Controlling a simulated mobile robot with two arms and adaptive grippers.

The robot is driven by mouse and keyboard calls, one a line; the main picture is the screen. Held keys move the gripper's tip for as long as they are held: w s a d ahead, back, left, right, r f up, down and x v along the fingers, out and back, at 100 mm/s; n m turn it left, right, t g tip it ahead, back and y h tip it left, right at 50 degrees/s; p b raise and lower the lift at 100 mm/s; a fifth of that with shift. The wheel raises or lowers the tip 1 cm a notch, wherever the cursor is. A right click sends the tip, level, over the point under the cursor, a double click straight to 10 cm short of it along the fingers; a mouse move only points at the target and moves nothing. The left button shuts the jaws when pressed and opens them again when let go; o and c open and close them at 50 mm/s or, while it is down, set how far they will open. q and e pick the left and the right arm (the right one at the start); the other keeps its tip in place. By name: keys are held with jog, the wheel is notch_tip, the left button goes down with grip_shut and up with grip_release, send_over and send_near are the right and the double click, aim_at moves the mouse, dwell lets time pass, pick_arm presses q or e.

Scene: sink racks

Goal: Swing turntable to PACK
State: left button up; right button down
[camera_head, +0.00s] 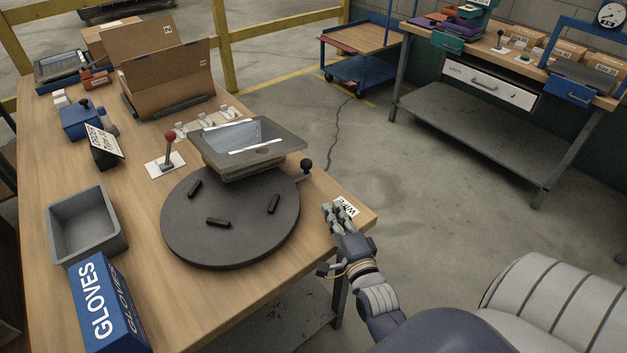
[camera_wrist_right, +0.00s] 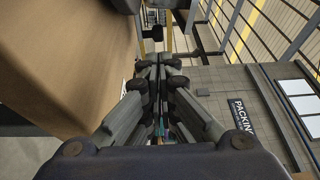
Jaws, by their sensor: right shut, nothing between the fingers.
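The dark round turntable (camera_head: 232,240) lies on the wooden table. It carries a grey sink-like tray (camera_head: 205,152) toward its back and several short black pegs (camera_head: 217,223) on its bare part. A black ball knob (camera_head: 305,165) stands at its right rim. My right gripper (camera_head: 336,208) is shut and empty beside the table's right corner, right of the turntable and nearer than the knob, apart from both. In the right wrist view its fingers (camera_wrist_right: 160,70) are together with nothing between them. A white label (camera_head: 347,206), partly hidden by the gripper, lies at the corner. My left gripper is not seen.
A lever with a red knob (camera_head: 169,137) stands left of the tray. A grey bin (camera_head: 87,226) and a blue gloves box (camera_head: 105,304) line the left side. An open carton (camera_head: 168,80) stands behind.

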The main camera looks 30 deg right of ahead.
jog(key=shift+a, duration=0.1)
jog(key=shift+w, duration=0.15)
jog(key=x, duration=0.5)
jog(key=shift+w+p, duration=0.25)
jog(key=shift+p, duration=0.1)
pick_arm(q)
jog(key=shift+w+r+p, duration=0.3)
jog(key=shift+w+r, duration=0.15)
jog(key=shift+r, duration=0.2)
pick_arm(e)
jog(key=x, duration=0.8)
jog(key=shift+d+f, duration=0.1)
jog(key=shift+d, duration=0.15)
